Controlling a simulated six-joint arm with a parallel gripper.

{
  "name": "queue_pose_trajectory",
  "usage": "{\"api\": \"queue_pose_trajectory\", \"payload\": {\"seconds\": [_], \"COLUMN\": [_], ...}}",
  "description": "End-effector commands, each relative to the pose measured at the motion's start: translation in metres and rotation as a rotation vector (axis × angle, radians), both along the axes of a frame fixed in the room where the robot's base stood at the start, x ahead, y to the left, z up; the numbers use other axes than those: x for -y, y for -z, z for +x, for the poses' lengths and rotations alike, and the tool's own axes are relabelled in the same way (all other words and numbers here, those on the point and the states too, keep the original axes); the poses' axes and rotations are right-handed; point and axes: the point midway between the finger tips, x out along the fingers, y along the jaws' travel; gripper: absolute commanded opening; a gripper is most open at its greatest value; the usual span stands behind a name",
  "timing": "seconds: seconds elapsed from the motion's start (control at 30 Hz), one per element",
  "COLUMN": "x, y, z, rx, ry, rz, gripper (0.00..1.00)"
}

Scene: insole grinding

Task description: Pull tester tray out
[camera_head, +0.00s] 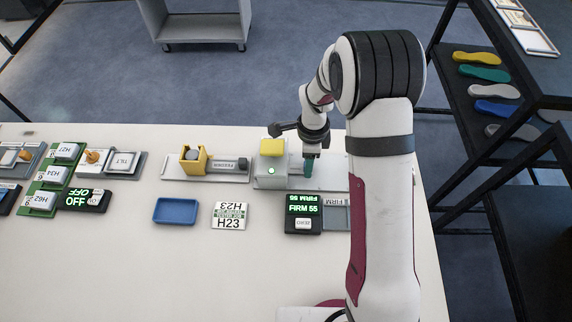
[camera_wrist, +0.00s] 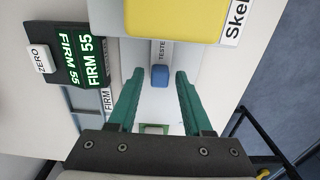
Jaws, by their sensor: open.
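The tester (camera_head: 270,170) is a grey block with a yellow top and a green light, behind the display in the head view. In the wrist view, a grey strip lettered "TESTE" (camera_wrist: 161,50) ends in a small blue block (camera_wrist: 160,76), which looks like the tray's handle. My gripper (camera_wrist: 160,75) has teal fingers, open, one on each side of the blue block with gaps visible. In the head view my gripper (camera_head: 308,168) points down just right of the tester. The arm hides part of the area there, and the tray's body cannot be made out.
A black display reading "FIRM 55" (camera_head: 303,208) stands in front of the tester. A blue tray (camera_head: 176,210) and an H23 card (camera_head: 229,216) lie to its left. A yellow clamp fixture (camera_head: 193,160) stands left of the tester. Insoles (camera_head: 480,73) lie on a dark rack at right.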

Motion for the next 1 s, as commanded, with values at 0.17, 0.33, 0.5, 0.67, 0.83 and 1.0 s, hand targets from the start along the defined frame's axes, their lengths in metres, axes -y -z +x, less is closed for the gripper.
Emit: {"api": "queue_pose_trajectory", "payload": {"seconds": [0.17, 0.33, 0.5, 0.67, 0.83, 1.0], "x": [0.000, 0.000, 0.000, 0.000, 0.000, 0.000], "y": [0.004, 0.009, 0.013, 0.016, 0.014, 0.013], "z": [0.000, 0.000, 0.000, 0.000, 0.000, 0.000], "rx": [0.000, -0.001, 0.000, 0.000, 0.001, 0.000], "ry": [0.000, 0.000, -0.001, -0.001, -0.001, -0.001], "rz": [0.000, 0.000, 0.000, 0.000, 0.000, 0.000], "gripper": [0.50, 0.50, 0.50, 0.50, 0.50, 0.46]}}
